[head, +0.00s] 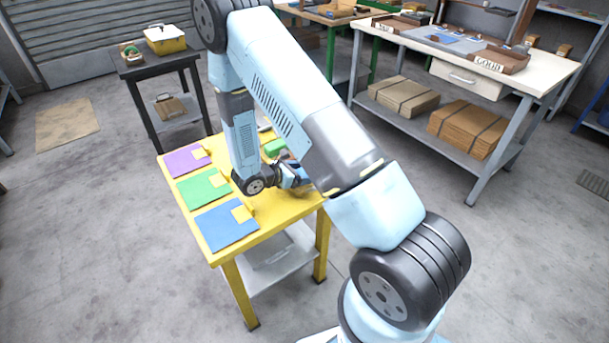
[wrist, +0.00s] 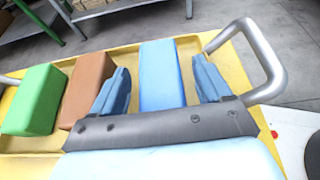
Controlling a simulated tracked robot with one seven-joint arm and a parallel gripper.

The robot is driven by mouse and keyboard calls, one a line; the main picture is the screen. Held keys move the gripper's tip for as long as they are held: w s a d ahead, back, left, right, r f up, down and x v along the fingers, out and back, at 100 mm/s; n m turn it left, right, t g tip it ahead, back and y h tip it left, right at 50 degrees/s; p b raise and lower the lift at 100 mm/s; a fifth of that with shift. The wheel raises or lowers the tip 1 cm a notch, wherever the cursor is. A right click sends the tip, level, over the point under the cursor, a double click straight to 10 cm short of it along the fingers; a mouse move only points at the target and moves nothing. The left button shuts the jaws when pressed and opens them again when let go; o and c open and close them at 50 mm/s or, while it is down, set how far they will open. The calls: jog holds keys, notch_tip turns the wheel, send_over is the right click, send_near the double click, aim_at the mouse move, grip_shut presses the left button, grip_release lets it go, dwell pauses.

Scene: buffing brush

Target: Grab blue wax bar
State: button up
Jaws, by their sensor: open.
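The blue wax bar (wrist: 160,76) lies in the yellow tray (wrist: 205,38) in the wrist view, pointing away from my gripper. My gripper (wrist: 163,85) is open, with one blue finger on each side of the bar. A gap shows between the bar and the right finger; the left finger is also a little apart from it. In the head view my gripper (head: 291,174) is over the right part of the yellow table, and my arm hides the blue bar there.
A brown bar (wrist: 88,88) and a green bar (wrist: 34,99) lie left of the blue bar. The tray has a grey metal handle (wrist: 272,62) at right. Purple (head: 187,161), green (head: 204,187) and blue (head: 227,225) mats lie on the yellow table (head: 245,243).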

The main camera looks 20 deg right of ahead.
jog(key=shift+w+d+f, duration=0.15)
jog(key=shift+d, duration=0.25)
jog(key=c, duration=1.1)
jog(key=shift+c, duration=0.2)
